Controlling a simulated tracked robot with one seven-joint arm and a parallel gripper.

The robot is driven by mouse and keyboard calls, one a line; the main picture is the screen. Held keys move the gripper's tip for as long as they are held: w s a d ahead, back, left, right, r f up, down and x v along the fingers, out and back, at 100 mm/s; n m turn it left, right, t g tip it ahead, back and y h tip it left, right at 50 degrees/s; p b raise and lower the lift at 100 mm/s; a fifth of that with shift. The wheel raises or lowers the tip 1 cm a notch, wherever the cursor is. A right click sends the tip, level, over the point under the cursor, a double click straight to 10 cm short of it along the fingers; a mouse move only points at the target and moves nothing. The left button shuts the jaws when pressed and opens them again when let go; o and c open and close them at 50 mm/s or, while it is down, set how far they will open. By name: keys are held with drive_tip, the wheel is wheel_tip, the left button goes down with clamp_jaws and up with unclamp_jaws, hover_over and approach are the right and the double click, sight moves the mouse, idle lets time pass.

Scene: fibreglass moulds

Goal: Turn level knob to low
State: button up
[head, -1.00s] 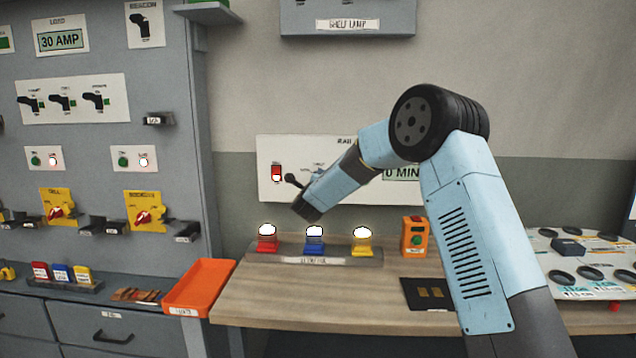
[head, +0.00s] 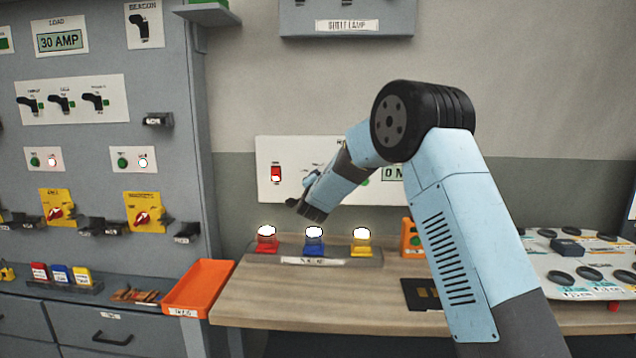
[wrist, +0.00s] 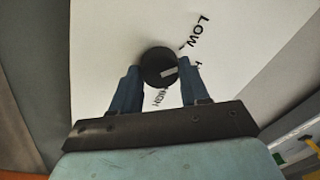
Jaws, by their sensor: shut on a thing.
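The level knob (wrist: 153,66) is a round black knob with a grey pointer mark, on a white panel in the wrist view. My gripper (wrist: 160,78) is shut on it, with one blue-grey finger on each side. The pointer mark sits at the knob's right side, facing a label mostly hidden by the right finger. The "LOW" label (wrist: 198,33) is at upper right. The "HIGH" label (wrist: 159,96) shows between the fingers below the knob. In the head view my wrist hides most of this part of the white panel (head: 264,190).
The panel also carries a red switch (head: 276,174) and a display partly behind my arm. An orange tray (head: 201,290) lies at left.

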drive_tip(key=shift+s+a+f+n+y, duration=0.1)
drive_tip(key=shift+f+n+y, duration=0.1)
drive_tip(key=shift+n, duration=0.6)
drive_tip(key=shift+a+f+n+y, duration=0.1)
drive_tip(key=shift+n+y, duration=0.1)
drive_tip(key=shift+n, duration=0.6)
drive_tip(key=shift+d, duration=0.1)
drive_tip(key=o, duration=0.8)
drive_tip(key=shift+o, duration=1.3)
drive_tip(key=shift+r, duration=0.15)
drive_tip(key=s+f, duration=0.1)
drive_tip(key=s, duration=1.2)
drive_tip(key=shift+s, duration=0.3)
drive_tip(key=shift+d, duration=0.1)
